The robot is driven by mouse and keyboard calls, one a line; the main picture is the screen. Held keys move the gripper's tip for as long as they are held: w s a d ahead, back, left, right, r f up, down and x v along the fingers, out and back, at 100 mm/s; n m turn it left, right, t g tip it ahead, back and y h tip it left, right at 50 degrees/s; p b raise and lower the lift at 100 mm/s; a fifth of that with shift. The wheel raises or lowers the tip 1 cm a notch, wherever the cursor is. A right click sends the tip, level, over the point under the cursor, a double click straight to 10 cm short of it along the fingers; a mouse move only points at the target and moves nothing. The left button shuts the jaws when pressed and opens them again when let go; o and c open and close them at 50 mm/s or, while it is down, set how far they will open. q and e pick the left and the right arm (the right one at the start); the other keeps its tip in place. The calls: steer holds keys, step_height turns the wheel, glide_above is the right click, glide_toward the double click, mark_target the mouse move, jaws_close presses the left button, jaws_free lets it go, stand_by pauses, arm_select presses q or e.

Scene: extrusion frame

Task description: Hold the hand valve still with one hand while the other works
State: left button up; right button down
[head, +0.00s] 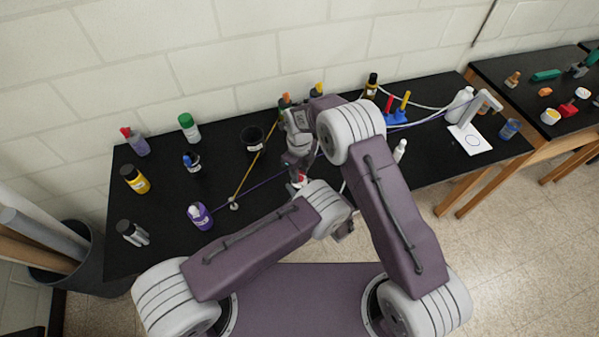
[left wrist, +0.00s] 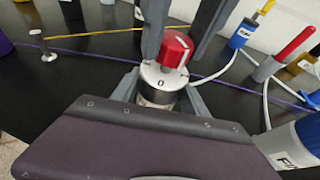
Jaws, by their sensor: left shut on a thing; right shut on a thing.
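The hand valve has a red knob (left wrist: 176,48) on top of a white marked collar and a grey round body (left wrist: 158,92). In the head view only a bit of red (head: 301,181) shows, the rest hidden by my arms. My left gripper (left wrist: 163,86) is shut on the valve's body, one finger on each side below the collar. My right gripper (head: 297,170) reaches down from above. In the left wrist view its two fingers stand on either side of the red knob, shut on it. The valve stands upright on the black table.
A purple bottle (head: 199,215), a black cup (head: 252,138) and other bottles stand on the left of the table. A yellow cord (head: 250,165) and a purple cord (head: 262,184) run near the valve. Coloured-handled tools (head: 397,108) and white tubing lie to the right.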

mark_target(300, 174)
steer(key=shift+w+m, duration=0.1)
steer(key=shift+m, duration=1.8)
steer(key=c, duration=1)
jaws_free()
step_height(300, 174, up, 12)
steer(key=shift+r, duration=0.1)
